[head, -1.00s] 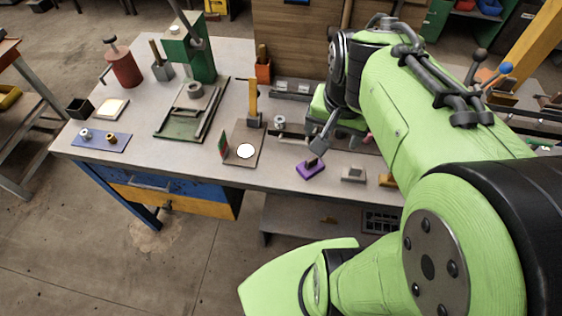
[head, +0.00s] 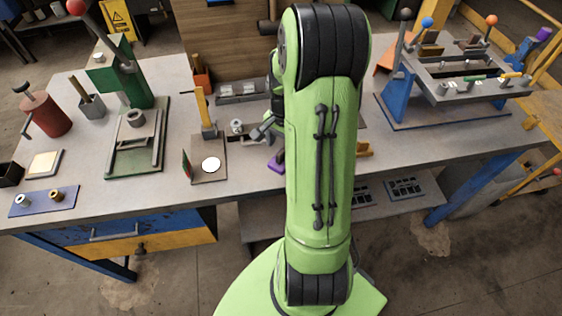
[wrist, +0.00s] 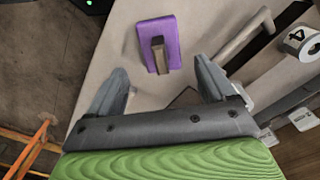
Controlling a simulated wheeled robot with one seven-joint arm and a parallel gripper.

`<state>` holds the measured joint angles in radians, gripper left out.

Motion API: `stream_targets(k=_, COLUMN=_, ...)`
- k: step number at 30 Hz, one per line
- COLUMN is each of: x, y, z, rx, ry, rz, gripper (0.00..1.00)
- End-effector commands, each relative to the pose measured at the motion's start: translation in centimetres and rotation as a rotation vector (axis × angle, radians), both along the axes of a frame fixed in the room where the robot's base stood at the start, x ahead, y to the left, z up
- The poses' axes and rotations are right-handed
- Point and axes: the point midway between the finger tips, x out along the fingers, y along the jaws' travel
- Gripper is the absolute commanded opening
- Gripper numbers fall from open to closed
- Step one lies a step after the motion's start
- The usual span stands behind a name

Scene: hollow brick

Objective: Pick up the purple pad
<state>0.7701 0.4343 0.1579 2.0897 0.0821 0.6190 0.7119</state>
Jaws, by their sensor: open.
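The purple pad (wrist: 172,31) lies on the table in the wrist view, with a brown upright grip on it (wrist: 159,56). In the head view the purple pad (head: 277,163) shows only in part, the rest being hidden behind my arm. My gripper (wrist: 160,68) is open and empty. Its two grey fingers point toward the pad, which lies ahead of the fingertips and roughly between their lines. The fingers appear apart from the pad. In the head view my gripper (head: 263,129) is partly hidden by the arm.
Left of the pad is a board (head: 208,172) with a white disc. A grey bar handle (wrist: 245,38) and a white roll marked 4 (wrist: 301,41) lie to the right in the wrist view. The table's front edge is close. A blue-legged rig (head: 455,85) stands at the right.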

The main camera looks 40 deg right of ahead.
Motion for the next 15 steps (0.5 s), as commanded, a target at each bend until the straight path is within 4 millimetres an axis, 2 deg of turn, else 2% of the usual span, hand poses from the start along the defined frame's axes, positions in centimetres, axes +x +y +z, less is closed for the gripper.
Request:
stream_targets(k=3, x=0.2, y=0.3, z=-2.7, rx=0.006, ry=0.004, rz=0.001, gripper=0.83)
stream_targets(k=6, x=0.2, y=0.3, z=-4.2, rx=0.003, ry=0.004, rz=0.0, gripper=0.83)
stream_targets(k=14, x=0.2, y=0.2, z=-4.6, rx=0.001, ry=0.001, rz=0.0, gripper=0.83)
stream_targets(k=15, x=0.2, y=0.2, z=-4.6, rx=0.001, ry=0.001, rz=0.001, gripper=0.78)
